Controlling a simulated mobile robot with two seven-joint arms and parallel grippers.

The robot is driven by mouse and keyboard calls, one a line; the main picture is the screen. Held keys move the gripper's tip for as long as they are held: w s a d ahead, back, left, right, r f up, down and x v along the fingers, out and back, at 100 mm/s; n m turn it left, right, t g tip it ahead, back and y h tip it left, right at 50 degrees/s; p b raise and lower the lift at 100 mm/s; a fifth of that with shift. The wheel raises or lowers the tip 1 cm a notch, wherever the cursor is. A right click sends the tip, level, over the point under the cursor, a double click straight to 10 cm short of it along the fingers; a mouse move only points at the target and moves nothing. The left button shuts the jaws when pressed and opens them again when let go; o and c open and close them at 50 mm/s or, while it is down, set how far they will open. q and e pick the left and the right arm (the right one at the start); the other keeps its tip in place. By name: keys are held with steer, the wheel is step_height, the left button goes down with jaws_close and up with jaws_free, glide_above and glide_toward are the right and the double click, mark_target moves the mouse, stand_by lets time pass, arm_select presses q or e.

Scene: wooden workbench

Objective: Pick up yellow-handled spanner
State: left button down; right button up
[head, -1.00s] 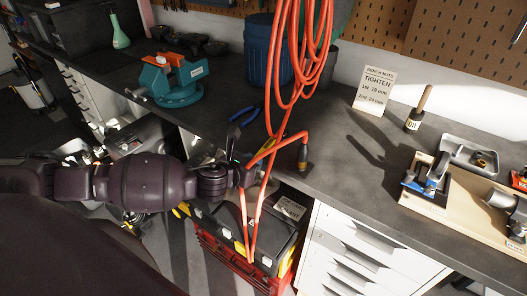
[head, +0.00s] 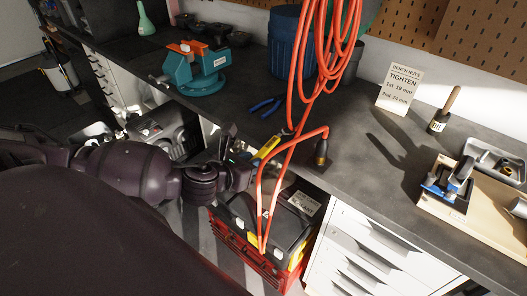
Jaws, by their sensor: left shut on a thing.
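The yellow-handled spanner (head: 267,147) shows at the front edge of the bench, its yellow handle sloping up to the right. My left gripper (head: 243,162) comes in from the left and is shut on the spanner, in front of the bench edge and above the toolbox. The spanner's other end is hidden by the gripper, and the orange cable passes just to its right. My right gripper is not in view.
An orange cable (head: 309,88) hangs in loops down past the bench edge. Blue-handled pliers (head: 268,104) and a teal vise (head: 195,70) are on the bench. A dark toolbox (head: 262,224) stands below. A bench note (head: 399,90) stands at the back right.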

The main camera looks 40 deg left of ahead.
arm_select(q)
steer(key=s, duration=1)
steer(key=shift+a, duration=0.2)
stand_by(0.5)
